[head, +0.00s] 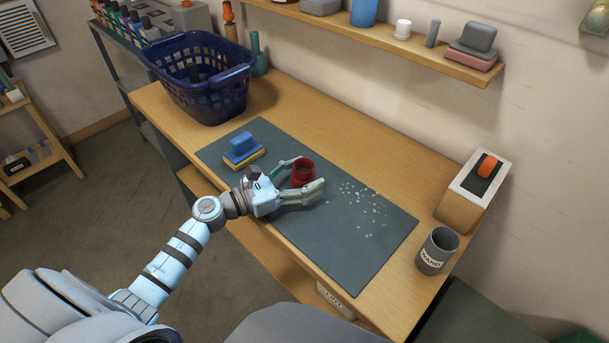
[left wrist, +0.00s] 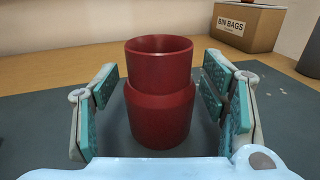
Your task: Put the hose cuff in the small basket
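The hose cuff, a dark red stepped hollow cylinder (head: 303,174), stands upright on the dark grey mat, and it fills the middle of the left wrist view (left wrist: 160,100). My left gripper (head: 307,177) is open around it, one finger on each side. The left wrist view shows a gap between the cuff and the teal pads on both sides. A navy blue slatted basket with handles (head: 207,97) stands on the workbench at the back left, with something dark inside. My right gripper is not in view.
A blue and yellow block (head: 243,150) sits on the mat (head: 345,235) beyond my wrist. Pale crumbs (head: 365,205) lie right of the cuff. A grey WAND cup (head: 437,250) and a box with an orange-handled item (head: 478,190) stand right. A shelf (head: 390,40) runs above.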

